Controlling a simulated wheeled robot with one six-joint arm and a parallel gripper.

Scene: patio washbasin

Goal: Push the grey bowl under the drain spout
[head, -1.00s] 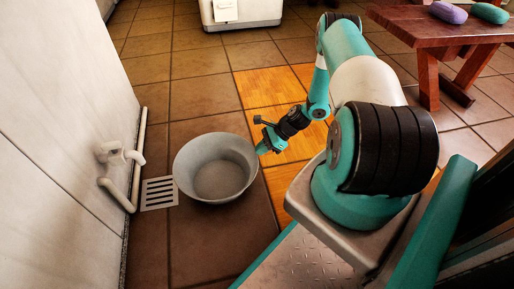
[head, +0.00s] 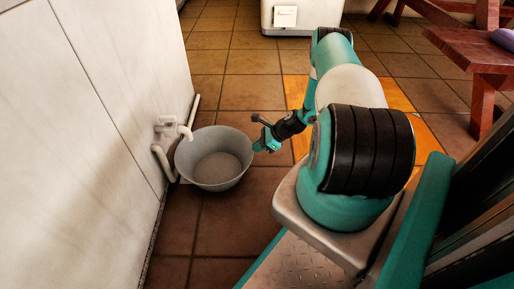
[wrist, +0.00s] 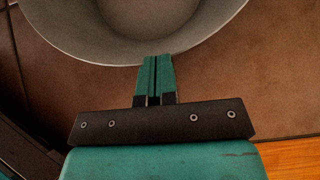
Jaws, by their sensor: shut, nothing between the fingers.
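The grey bowl (head: 214,184) stands upright on the floor close to the white wall in the head view, and it looks empty. The drain spout (head: 184,130) is a short pale pipe on the wall, and its mouth lies at the bowl's left rim in the picture. My gripper (head: 259,147) is shut and empty at the bowl's right side. In the wrist view, its closed green fingers (wrist: 156,76) point at the rim of the bowl (wrist: 100,50), at or very near it. I cannot tell for sure whether they touch.
A pale pipe (head: 163,163) runs down the white wall (head: 90,120) beside the bowl. The floor drain grate is hidden, apparently behind the bowl. A reddish wooden bench (head: 470,50) stands at the right, and a white cabinet (head: 315,18) at the back. Tiled floor in front is clear.

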